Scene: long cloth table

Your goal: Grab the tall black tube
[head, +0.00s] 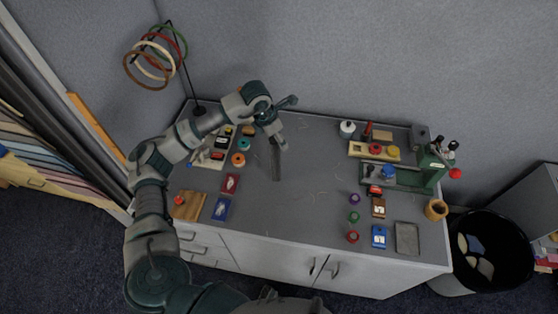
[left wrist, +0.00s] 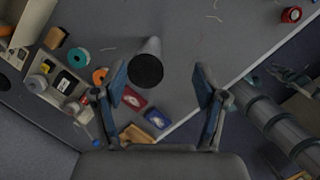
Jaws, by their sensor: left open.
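The tall black tube (head: 276,166) stands upright on the grey table, left of the middle. In the left wrist view its round black top (left wrist: 146,70) faces the camera, and part of its paler side shows behind. My left gripper (head: 275,140) is above the tube's top. In the left wrist view the left gripper (left wrist: 161,84) is open, its two blue-grey fingers spread, with the tube's top between and slightly ahead of the tips, nearer the left finger. Nothing is held. My right gripper is not in view.
Orange and teal spools (head: 238,159) and red and blue packets (head: 230,183) lie left of the tube. A ring stand (head: 198,108) is at the back left. Small jars, trays and a green machine (head: 436,170) crowd the right. The table around the tube is clear.

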